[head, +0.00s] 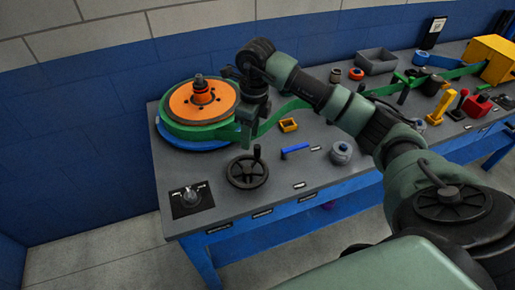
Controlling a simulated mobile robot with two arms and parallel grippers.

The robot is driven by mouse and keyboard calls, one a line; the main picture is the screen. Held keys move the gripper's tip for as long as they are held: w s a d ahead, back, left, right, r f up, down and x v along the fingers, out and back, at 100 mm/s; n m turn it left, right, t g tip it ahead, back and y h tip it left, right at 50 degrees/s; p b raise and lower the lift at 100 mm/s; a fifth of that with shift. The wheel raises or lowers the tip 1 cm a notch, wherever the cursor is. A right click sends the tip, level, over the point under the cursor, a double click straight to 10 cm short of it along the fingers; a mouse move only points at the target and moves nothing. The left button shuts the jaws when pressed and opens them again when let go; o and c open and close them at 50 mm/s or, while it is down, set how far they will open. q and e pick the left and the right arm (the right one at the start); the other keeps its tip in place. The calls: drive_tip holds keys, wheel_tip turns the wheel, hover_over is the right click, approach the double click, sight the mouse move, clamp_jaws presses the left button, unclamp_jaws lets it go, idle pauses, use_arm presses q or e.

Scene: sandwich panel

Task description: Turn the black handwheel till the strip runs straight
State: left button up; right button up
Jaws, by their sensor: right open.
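The black handwheel (247,174) lies at the front left of the grey bench, its upright knob at the rear of the rim. The green strip (291,106) leaves the green coil (190,132) under an orange disc (203,101) and runs right towards a yellow box (492,57). It bends near the coil, and my right arm hides part of its middle. My right gripper (246,136) points down beside the coil, behind the handwheel and apart from it. It is open; its fingertips are small and dark. My left gripper is out of view.
A control panel with a knob (190,198) is at the front left corner. A yellow block (288,125), a blue bar (295,149) and a grey round part (341,153) lie right of the handwheel. A grey tray (376,62) is at the back.

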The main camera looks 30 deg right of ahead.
sight(258, 146)
drive_tip(key=shift+s+d+r+h, duration=0.1)
drive_tip(key=shift+d+r+h, duration=0.1)
drive_tip(key=shift+d, duration=0.3)
drive_tip(key=shift+s+d+r+h, duration=0.1)
drive_tip(key=shift+d+h, duration=0.1)
drive_tip(key=shift+d, duration=0.3)
drive_tip(key=shift+d+f, duration=0.15)
drive_tip(key=shift+f, duration=0.1)
wheel_tip(258, 146, down, 6)
drive_tip(key=shift+f+p, duration=0.1)
drive_tip(key=shift+p, duration=0.9)
drive_tip(key=shift+f, duration=0.55)
drive_tip(key=shift+c, duration=0.2)
clamp_jaws()
